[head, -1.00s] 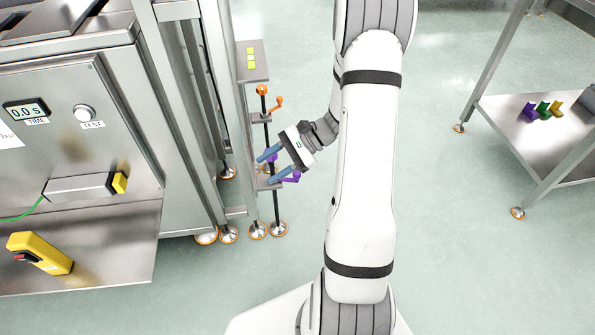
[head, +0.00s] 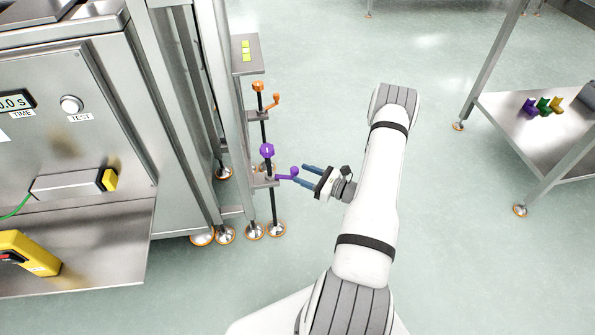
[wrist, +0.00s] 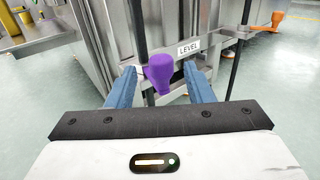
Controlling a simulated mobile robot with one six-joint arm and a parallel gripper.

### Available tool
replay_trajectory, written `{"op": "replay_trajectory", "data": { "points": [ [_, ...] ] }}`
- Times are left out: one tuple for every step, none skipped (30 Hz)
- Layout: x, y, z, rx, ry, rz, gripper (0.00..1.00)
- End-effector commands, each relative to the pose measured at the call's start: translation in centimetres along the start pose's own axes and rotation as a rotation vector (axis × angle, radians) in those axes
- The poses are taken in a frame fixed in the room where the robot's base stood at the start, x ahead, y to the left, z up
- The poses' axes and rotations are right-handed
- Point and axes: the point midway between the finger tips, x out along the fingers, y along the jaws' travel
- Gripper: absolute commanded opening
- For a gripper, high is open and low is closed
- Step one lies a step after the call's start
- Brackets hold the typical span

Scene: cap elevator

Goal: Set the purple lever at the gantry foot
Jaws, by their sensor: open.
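The purple lever (head: 287,174) sits on a small bracket low on the gantry foot, its handle pointing right toward my gripper. A purple knob (head: 267,151) stands on the post just above it. My gripper (head: 304,175) is open, just right of the lever's handle end, with its blue fingers pointing left.
An orange lever (head: 272,101) sits on a bracket higher on the same gantry. A LEVEL label (wrist: 188,48) is behind the purple handle. A steel cabinet (head: 80,120) stands left. A shelf (head: 515,125) with coloured clips stands right. The floor between is clear.

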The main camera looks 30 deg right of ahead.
Motion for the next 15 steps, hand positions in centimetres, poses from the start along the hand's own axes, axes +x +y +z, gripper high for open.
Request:
{"op": "replay_trajectory", "data": {
  "points": [
    [1.0, 0.1, -0.2, -0.002, 0.000, 0.003, 0.47],
    [1.5, 0.1, -0.2, -0.002, 0.000, 0.005, 0.47],
    [2.0, 0.1, -0.1, -0.001, 0.000, 0.004, 0.47],
    [2.4, 0.1, -0.2, -0.001, 0.000, 0.003, 0.47],
    [2.8, 0.1, -0.1, -0.001, 0.001, 0.004, 0.47],
    [3.2, 0.1, -0.1, 0.000, 0.001, 0.003, 0.47],
    [3.5, 0.0, -0.1, 0.000, 0.001, 0.002, 0.47],
    [3.7, 0.0, -0.1, 0.000, 0.001, 0.002, 0.47],
    [3.9, 0.0, -0.1, 0.000, 0.001, 0.002, 0.47],
    [4.1, 0.0, -0.1, 0.000, 0.001, 0.002, 0.47],
    [4.1, 0.0, 0.0, 0.000, 0.001, 0.002, 0.47],
    [4.2, 0.0, 0.0, 0.000, 0.001, 0.001, 0.47],
    [4.2, 0.0, 0.0, 0.000, 0.001, 0.001, 0.47],
    [4.2, 0.0, 0.0, 0.000, 0.001, 0.001, 0.47],
    [4.2, 0.0, 0.0, 0.000, 0.001, 0.000, 0.47]
  ]
}}
